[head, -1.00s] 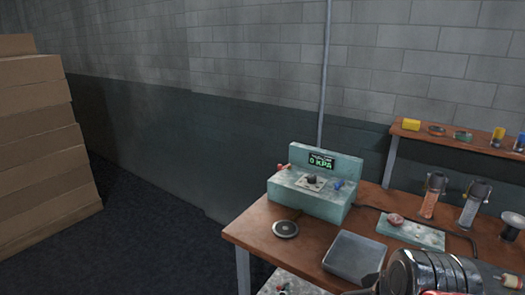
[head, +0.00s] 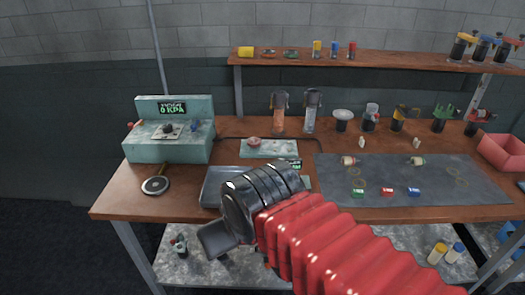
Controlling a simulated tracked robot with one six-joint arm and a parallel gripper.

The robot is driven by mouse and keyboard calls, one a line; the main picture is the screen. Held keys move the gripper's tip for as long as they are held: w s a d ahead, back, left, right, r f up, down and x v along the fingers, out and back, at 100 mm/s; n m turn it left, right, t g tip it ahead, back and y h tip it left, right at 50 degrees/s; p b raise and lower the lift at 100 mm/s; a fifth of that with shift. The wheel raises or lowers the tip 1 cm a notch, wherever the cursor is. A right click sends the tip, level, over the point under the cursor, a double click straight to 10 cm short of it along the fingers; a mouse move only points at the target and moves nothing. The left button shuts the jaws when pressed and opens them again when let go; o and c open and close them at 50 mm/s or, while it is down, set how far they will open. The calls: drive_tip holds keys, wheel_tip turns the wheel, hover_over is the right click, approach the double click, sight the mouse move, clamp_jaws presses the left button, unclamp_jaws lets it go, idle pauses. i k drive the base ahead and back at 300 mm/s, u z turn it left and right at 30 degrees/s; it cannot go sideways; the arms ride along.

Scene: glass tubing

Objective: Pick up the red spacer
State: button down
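A small red block (head: 386,191) with a pale marking lies on the grey mat, between a green block (head: 358,193) and a blue block (head: 413,191). It looks like the red spacer, though a small red-topped piece (head: 352,50) also stands on the back shelf. My gripper (head: 217,238) is at the end of my arm, low and left of the red block, in front of the bench edge. It is well apart from the block. Its fingers are mostly hidden or turned away, so I cannot tell its opening.
The grey mat (head: 460,190) also holds two small pale fittings. A grey tray (head: 213,187) is partly behind my wrist. A gauge box (head: 170,150) reading 0 KPA stands left, with glass tubes (head: 279,114) at the back and a red bin (head: 503,152) at the right.

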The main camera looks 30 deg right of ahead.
sight(386, 192)
drive_tip(key=z, duration=2.1)
